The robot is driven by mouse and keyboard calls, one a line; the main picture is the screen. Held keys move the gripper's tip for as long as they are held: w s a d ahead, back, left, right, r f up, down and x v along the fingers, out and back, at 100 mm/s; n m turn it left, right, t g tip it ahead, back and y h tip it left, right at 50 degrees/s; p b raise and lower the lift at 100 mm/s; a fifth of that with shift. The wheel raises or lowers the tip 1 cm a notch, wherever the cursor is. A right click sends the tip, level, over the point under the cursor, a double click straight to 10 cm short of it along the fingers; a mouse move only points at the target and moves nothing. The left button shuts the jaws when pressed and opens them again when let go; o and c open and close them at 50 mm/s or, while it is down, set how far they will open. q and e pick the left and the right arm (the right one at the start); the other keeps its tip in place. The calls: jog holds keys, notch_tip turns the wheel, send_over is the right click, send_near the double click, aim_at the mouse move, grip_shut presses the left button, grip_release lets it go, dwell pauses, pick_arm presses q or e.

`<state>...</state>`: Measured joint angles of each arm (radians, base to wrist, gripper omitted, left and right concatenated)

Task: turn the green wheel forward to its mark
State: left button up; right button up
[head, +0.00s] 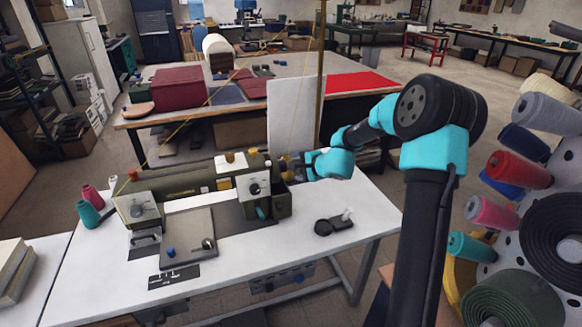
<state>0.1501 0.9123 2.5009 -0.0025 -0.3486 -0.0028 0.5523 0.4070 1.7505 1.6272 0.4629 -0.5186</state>
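An olive-green sewing machine (195,182) stands on the white table. I cannot clearly make out the green wheel or its mark; the machine's right end is small and partly covered by my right gripper. My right gripper (290,166) comes in from the right and is at the machine's upper right end, close to it or touching it. Its fingers are too small and dark to show whether they are open or shut. My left gripper is not in view.
Pink and teal thread cones (86,208) stand at the table's left. A small black tool (332,224) lies at its right, with bare white table around it. A rack of thread spools (520,168) stands at the far right. A second table (240,107) is behind.

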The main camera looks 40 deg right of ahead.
jog(key=v, duration=0.9)
jog(key=shift+s, duration=0.2)
jog(key=w+d+r+g+y, duration=0.2)
jog(key=w+d+g+y, duration=0.3)
jog(key=d, duration=0.3)
jog(key=shift+w+r+y, duration=0.3)
jog(key=shift+w+r, duration=0.05)
jog(key=shift+w, duration=0.3)
